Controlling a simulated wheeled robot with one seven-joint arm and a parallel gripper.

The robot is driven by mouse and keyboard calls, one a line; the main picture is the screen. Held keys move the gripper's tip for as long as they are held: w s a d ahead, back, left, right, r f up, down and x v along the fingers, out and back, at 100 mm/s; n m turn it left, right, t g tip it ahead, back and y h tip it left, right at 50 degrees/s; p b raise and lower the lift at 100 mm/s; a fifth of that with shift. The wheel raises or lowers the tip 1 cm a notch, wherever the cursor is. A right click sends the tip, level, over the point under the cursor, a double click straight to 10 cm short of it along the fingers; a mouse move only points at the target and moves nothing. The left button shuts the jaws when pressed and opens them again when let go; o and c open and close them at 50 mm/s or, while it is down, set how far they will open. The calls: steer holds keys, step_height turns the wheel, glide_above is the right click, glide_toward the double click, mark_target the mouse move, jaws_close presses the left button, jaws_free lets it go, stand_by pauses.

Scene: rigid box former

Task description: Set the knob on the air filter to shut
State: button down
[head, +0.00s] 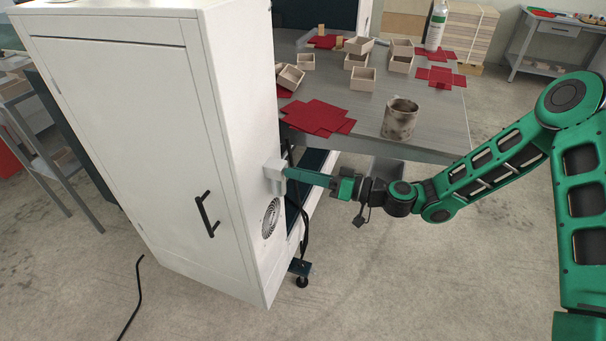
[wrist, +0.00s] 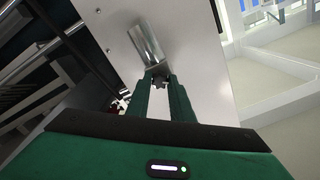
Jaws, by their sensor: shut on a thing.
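The air filter shows in the wrist view as a shiny metal cylinder (wrist: 146,42) on a pale panel. In the head view a small pale fitting (head: 271,166) on the side of the white cabinet is at the same place. My gripper (head: 284,173) reaches the cabinet side from the right. In the wrist view its two green fingers (wrist: 160,82) are closed around a small dark knob (wrist: 159,83) at the near end of the cylinder. The fingers mostly hide the knob, and I cannot tell its setting.
The tall white cabinet (head: 120,100) has a black door handle (head: 207,214) and a side vent (head: 270,218). The floor in front is open.

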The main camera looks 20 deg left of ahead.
steer(key=m, duration=1.1)
steer(key=shift+w+f, duration=0.15)
steer(key=shift+w, duration=0.15)
stand_by(0.4)
steer(key=c, duration=1.6)
jaws_free()
steer(key=shift+f, duration=0.1)
steer(key=shift+o, duration=0.2)
steer(key=shift+s, duration=0.1)
steer(key=shift+d, duration=0.15)
steer(key=d, duration=1)
steer(key=shift+s+d, duration=0.3)
steer(key=shift+s, duration=0.1)
